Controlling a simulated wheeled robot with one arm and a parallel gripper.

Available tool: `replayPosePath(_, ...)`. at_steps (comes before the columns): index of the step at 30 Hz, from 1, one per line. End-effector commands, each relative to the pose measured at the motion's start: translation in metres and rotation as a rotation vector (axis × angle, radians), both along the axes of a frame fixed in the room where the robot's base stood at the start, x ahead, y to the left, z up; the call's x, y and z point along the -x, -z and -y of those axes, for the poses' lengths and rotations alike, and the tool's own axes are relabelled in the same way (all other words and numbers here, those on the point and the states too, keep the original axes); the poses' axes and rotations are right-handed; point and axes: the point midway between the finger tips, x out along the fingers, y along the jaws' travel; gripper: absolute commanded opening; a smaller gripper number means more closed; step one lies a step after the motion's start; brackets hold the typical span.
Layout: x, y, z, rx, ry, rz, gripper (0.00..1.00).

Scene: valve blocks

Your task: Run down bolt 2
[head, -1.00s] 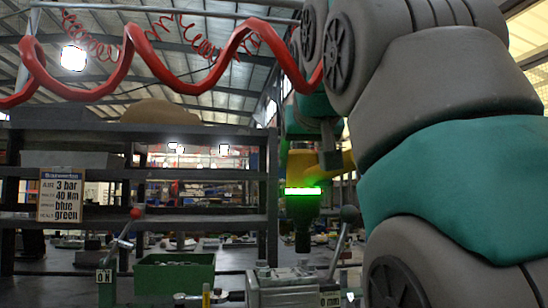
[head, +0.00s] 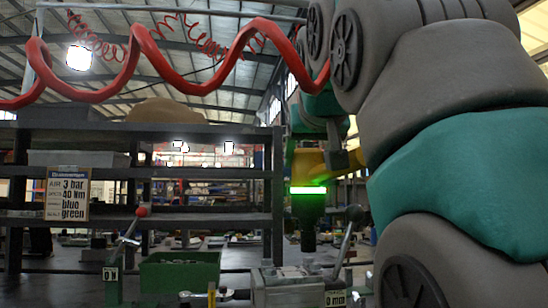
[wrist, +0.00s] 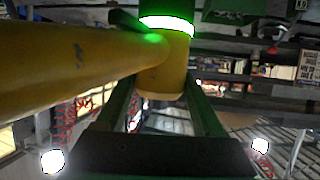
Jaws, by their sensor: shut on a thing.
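A yellow power tool (head: 308,165) with a bright green light ring and a dark socket (head: 308,238) hangs upright, socket down. My gripper (wrist: 165,88) is shut on its yellow body in the wrist view, a finger on each side. The tool's yellow arm runs off left there. In the head view, the socket's lower end is just above or behind the top of a grey valve block (head: 292,292); I cannot tell whether they touch. I cannot make out bolt 2 or the other bolts.
A green bin (head: 180,273) stands left of the block, beside a red-knobbed lever (head: 128,240). A dark-knobbed lever (head: 346,240) rises close to the socket's right. A sign (head: 68,197) reads 3 bar, 40 Nm, blue, green. A red coiled hose (head: 190,75) hangs above.

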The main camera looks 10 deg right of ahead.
Motion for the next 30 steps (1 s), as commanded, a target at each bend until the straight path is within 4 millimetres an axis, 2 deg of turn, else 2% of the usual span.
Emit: replayPosePath(30, 0.001, 0.015, 0.0, 0.001, 0.0, 0.007, 0.0)
